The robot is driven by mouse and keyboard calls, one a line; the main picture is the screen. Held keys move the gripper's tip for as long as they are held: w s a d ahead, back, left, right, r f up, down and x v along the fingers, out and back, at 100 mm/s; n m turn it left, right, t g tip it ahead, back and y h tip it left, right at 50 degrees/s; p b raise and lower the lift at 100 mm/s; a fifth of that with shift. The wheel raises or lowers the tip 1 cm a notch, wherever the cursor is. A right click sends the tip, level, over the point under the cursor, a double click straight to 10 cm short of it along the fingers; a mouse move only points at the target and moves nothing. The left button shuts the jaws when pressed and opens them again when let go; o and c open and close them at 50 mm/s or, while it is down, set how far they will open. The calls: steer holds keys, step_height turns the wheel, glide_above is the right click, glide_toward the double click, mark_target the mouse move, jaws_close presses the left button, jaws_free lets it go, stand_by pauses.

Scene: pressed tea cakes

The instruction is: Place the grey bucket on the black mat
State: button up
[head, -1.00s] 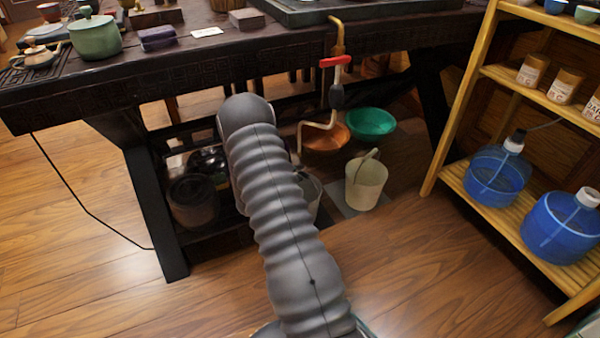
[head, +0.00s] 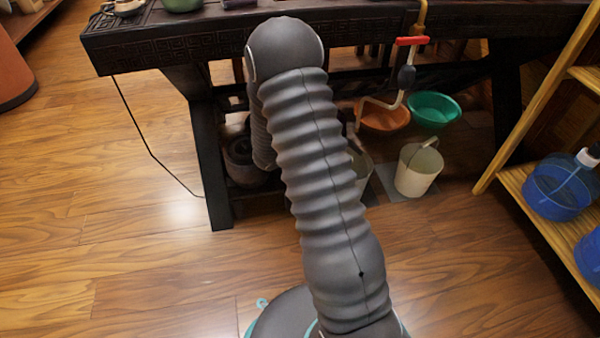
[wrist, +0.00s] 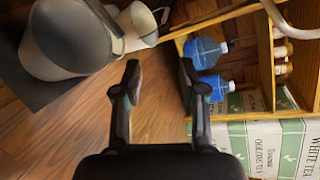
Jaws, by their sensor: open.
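A grey bucket (wrist: 62,58) looms large at the upper left of the wrist view, left of my fingers. In the head view only a sliver of it (head: 362,166) shows beside my arm. A dark mat (wrist: 25,88) lies on the floor at the left of the wrist view, by the bucket. In the head view a mat strip (head: 388,180) shows beside a cream bucket (head: 417,172). I cannot tell how much of the grey bucket rests on it. My gripper (wrist: 160,78) is open and empty, with the bucket outside its fingers. The head view hides it behind my arm.
The dark table (head: 150,50) stands above the buckets. An orange basin (head: 383,117) and a green basin (head: 434,108) sit behind them. A wooden shelf (head: 521,185) with blue water bottles (wrist: 203,52) stands at the right.

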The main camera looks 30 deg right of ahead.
steer(key=s+a+r+m+g+y, duration=0.2)
steer(key=s+a+r+m+y, duration=0.5)
steer(key=s+r+m, duration=0.65)
steer(key=s+a+r+m+t+y, duration=0.3)
steer(key=s+a+r+m+y, duration=0.1)
steer(key=a+m, duration=0.4)
steer(key=s+a+r+m+t+y, duration=0.3)
steer(key=s+a+r+m+t, duration=0.1)
steer(key=a+m, duration=0.5)
steer(key=shift+s+a+r+m+y, duration=0.25)
steer(key=shift+s+r+m+y, duration=0.15)
steer(key=shift+s+r, duration=0.55)
steer(key=shift+s+f, duration=0.2)
